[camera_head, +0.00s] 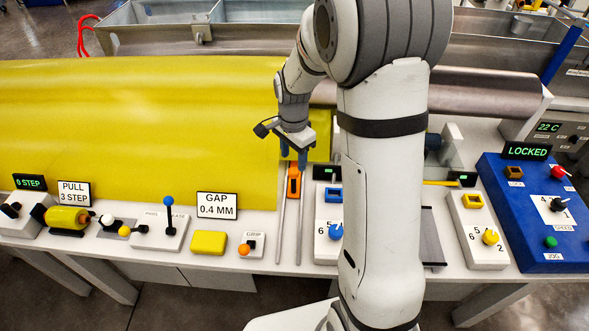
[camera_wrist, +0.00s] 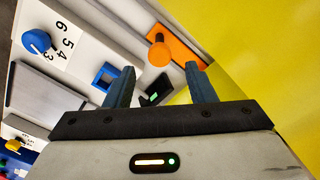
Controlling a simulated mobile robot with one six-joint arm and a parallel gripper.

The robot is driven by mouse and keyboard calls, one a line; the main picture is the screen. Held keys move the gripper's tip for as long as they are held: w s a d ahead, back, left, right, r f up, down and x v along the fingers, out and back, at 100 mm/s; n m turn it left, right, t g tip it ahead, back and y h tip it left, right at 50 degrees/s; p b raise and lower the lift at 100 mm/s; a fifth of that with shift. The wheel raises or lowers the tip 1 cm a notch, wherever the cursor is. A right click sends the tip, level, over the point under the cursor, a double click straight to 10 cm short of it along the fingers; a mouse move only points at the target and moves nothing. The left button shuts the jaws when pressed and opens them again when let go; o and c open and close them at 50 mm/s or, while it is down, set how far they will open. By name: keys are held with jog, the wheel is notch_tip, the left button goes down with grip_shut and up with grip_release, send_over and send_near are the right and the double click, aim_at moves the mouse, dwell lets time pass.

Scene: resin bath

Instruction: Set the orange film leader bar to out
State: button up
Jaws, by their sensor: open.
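The orange film leader bar (camera_head: 294,181) sits on a pair of thin pale rails, at the right edge of the wide yellow sheet. In the wrist view its orange body (camera_wrist: 182,52) carries a round orange knob (camera_wrist: 159,54). My gripper (camera_head: 293,156) is just above and behind the bar, fingers pointing down. In the wrist view my gripper (camera_wrist: 160,72) is open and empty, and the knob appears between and beyond the fingertips. I cannot tell the exact height between fingertips and knob. No label for the bar's position is readable.
Right of the rails stands a white panel with a blue block (camera_head: 334,195) and a blue knob (camera_head: 335,231); my arm hides part of it. A small box with an orange ball (camera_head: 244,250) and a yellow block (camera_head: 209,242) stand left. A blue console (camera_head: 540,240) reads LOCKED.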

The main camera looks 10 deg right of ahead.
aim_at(294, 171)
notch_tip(294, 171, down, 7)
jog(key=shift+r, duration=0.2)
jog(key=shift+s, duration=0.1)
